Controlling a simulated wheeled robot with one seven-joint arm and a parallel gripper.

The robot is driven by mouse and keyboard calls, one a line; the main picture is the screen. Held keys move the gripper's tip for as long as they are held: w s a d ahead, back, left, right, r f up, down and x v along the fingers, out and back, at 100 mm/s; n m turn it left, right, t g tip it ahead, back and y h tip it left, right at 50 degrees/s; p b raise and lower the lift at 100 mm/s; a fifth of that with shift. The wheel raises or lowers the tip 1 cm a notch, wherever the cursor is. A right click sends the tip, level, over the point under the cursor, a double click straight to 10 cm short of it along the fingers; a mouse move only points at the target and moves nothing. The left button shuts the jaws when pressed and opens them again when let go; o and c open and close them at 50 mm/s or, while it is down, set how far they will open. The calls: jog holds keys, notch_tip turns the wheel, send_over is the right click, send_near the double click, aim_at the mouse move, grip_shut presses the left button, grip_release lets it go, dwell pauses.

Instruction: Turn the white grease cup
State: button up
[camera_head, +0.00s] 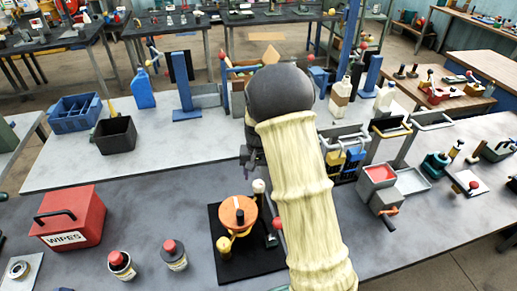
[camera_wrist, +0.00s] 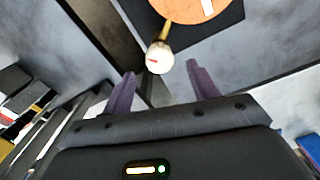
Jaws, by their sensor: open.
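The white grease cup (camera_head: 258,186) is a small rounded white cap on a brass stem, beside the orange disc (camera_head: 237,214) on a black base plate (camera_head: 272,262). In the wrist view the white grease cup (camera_wrist: 159,57) shows a small red mark and lies just beyond the fingertips, between them in the picture. The orange disc (camera_wrist: 200,8) is cut off at the top edge there. My gripper (camera_wrist: 161,74) is open, with two purple fingers apart and nothing between them. In the head view my gripper (camera_head: 247,160) is partly hidden by my arm, just above the cup.
A red ball knob (camera_head: 278,223) stands close to the cup's right, beside my arm. A red WIPES box (camera_head: 72,217) and two red-capped jars (camera_head: 121,264) (camera_head: 173,254) are to the left. A grey vise-like box (camera_head: 379,187) is right.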

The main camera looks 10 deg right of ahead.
aim_at(259, 183)
notch_tip(259, 183, up, 13)
jog(key=b, duration=0.1)
jog(key=shift+b, duration=0.3)
jog(key=s+f+n+t, duration=0.1)
jog(key=s+f, duration=0.2)
jog(key=s, duration=0.7)
jog(key=s+f+n+t, duration=0.1)
jog(key=s+f+n, duration=0.1)
jog(key=s, duration=0.9)
jog(key=shift+f+t, duration=0.3)
jog(key=shift+f, duration=0.55)
jog(key=shift+a, duration=0.1)
dwell(0.9)
